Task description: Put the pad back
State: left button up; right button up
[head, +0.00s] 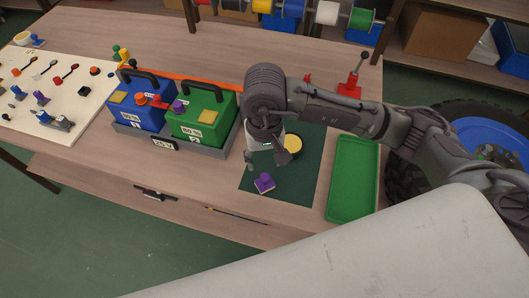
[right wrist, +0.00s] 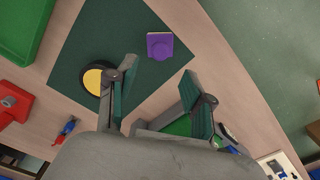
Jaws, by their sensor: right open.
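A small purple block with a pale tan base (head: 264,183) lies on the dark green mat (head: 304,181); it also shows in the right wrist view (right wrist: 159,45). I cannot tell for sure whether it is the pad. A round yellow-topped disc with a dark rim (head: 293,145) sits farther back on the mat, partly behind a finger in the right wrist view (right wrist: 93,80). My right gripper (head: 267,162) is open and empty above the mat, between the disc and the purple block, touching neither. My left gripper is not in view.
A blue battery box (head: 143,117) and a green one (head: 205,128) stand in a grey tray left of the mat. A green tray (head: 353,180) lies to its right. A red stand (head: 351,87) is behind. A white board (head: 62,85) with tools lies far left.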

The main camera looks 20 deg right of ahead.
jog(key=shift+r, duration=1.65)
jog(key=shift+s, duration=0.1)
